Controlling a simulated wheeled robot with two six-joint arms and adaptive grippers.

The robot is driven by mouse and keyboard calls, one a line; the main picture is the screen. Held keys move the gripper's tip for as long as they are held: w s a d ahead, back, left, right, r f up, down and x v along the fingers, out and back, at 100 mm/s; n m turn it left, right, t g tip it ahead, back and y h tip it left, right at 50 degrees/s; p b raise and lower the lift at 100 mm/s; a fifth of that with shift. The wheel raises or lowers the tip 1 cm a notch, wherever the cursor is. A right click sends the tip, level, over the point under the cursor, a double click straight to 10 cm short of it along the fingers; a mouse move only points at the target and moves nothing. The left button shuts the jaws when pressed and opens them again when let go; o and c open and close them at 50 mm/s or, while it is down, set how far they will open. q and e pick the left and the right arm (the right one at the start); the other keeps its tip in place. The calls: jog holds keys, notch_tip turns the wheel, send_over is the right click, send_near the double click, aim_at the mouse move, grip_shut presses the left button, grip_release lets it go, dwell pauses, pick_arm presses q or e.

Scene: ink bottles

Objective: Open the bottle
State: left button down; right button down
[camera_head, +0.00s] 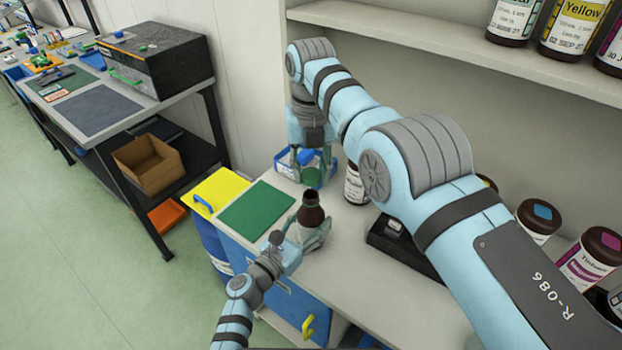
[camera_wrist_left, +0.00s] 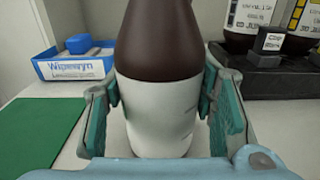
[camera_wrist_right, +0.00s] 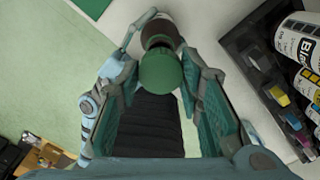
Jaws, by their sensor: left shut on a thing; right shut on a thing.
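A brown bottle with a white label band (camera_head: 311,214) stands upright with its dark neck open. My left gripper (camera_head: 306,232) is shut around its body; the left wrist view shows the bottle (camera_wrist_left: 158,110) between the two fingers (camera_wrist_left: 160,105). Whether its base touches the counter is unclear. A green cap (camera_wrist_right: 160,70) is off the bottle, held between the fingertips of my right gripper (camera_wrist_right: 160,78). In the head view the cap (camera_head: 311,175) hangs under my right gripper (camera_head: 308,160), above and behind the bottle's mouth.
A blue-and-white wipes box (camera_wrist_left: 75,65) stands behind the bottle. A green mat (camera_head: 257,207) lies left of it on the counter. A black holder (camera_head: 403,245) and several labelled bottles stand to the right. A shelf (camera_head: 440,45) with more bottles is above.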

pick_arm(q)
jog(key=c, duration=0.6)
grip_release()
